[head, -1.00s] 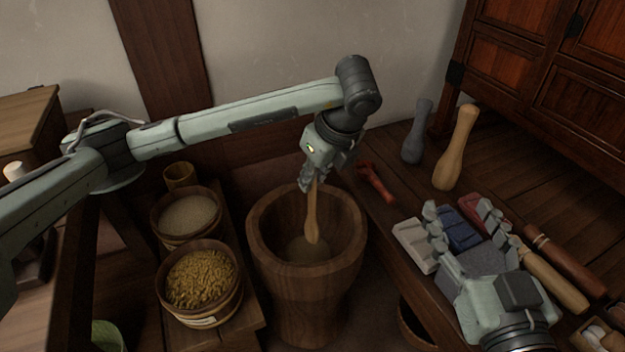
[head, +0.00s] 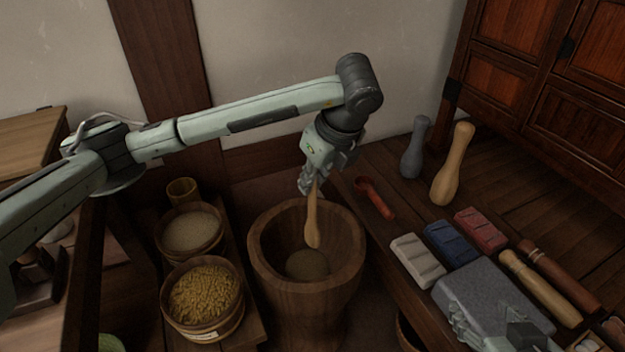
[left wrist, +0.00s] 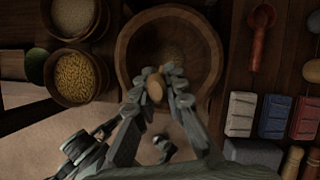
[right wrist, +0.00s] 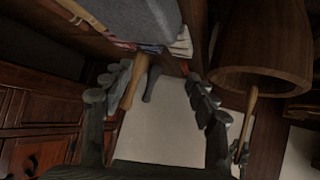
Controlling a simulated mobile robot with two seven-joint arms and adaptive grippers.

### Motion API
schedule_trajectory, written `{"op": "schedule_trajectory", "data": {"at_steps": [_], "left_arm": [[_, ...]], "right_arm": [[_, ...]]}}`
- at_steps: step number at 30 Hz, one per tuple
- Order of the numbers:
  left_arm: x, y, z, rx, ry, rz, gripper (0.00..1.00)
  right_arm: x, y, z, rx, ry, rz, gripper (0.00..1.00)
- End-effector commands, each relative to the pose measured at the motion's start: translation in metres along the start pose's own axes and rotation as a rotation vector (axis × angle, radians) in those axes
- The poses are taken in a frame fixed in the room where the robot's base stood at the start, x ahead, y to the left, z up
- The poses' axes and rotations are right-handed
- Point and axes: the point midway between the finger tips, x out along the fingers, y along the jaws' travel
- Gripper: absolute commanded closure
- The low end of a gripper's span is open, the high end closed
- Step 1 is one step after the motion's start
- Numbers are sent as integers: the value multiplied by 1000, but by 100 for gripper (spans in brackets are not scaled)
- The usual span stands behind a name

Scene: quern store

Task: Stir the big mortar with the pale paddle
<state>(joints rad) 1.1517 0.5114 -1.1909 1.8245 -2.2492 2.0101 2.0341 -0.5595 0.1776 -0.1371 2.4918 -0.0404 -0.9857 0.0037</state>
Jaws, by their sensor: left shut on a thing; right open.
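The big wooden mortar (head: 275,275) stands on the floor at centre, with pale meal (head: 307,264) at its bottom. My left gripper (head: 307,187) is shut on the upper part of the pale paddle (head: 313,222), which hangs nearly upright over the mortar's mouth. In the left wrist view, the paddle (left wrist: 155,90) shows end-on between the fingers. My right gripper (head: 495,328) is low at the right, partly cut off; its fingers (right wrist: 158,78) are apart and empty.
Two tubs, of pale meal (head: 190,232) and yellow grain (head: 203,293), stand left of the mortar. On the right bench lie a red scoop (head: 376,198), white (head: 417,260), blue (head: 451,243) and red (head: 481,230) blocks, a grey slab (head: 490,295) and upright pestles (head: 453,165).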

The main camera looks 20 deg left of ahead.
Motion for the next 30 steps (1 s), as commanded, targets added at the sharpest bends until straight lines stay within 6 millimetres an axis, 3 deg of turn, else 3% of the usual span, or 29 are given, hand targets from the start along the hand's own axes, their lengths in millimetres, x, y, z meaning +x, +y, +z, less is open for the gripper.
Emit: {"op": "schedule_trajectory", "data": {"at_steps": [11,23,30], "left_arm": [[-13,0,5,0,-1,0,100],[-24,0,10,-1,-1,-1,100],[-43,0,18,-1,-1,0,100]], "right_arm": [[-13,25,49,-3,-233,54,42],[-40,50,98,7,-479,111,42],[-38,60,131,19,-606,123,42]]}}
